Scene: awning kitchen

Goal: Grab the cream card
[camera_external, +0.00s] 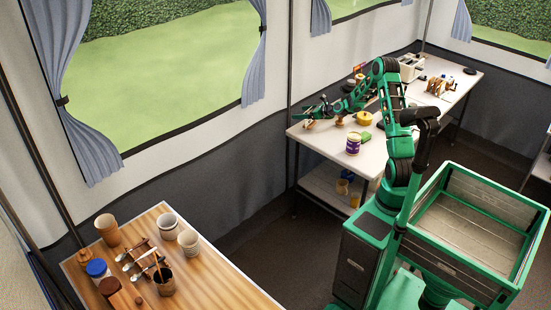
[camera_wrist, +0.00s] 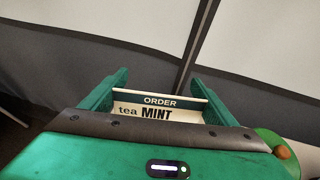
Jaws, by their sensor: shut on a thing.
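The cream card (camera_wrist: 155,111) sits between the two green fingers of my gripper (camera_wrist: 160,80) in the wrist view. It has a dark header reading "ORDER" and the words "tea MINT" below. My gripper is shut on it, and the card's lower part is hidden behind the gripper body. In the external view my gripper (camera_external: 303,115) is over the far left end of the white table (camera_external: 330,138). The card is too small to make out clearly there.
The tent wall (camera_wrist: 80,45) is close behind. A wooden table (camera_external: 215,280) with cups is at the lower left.

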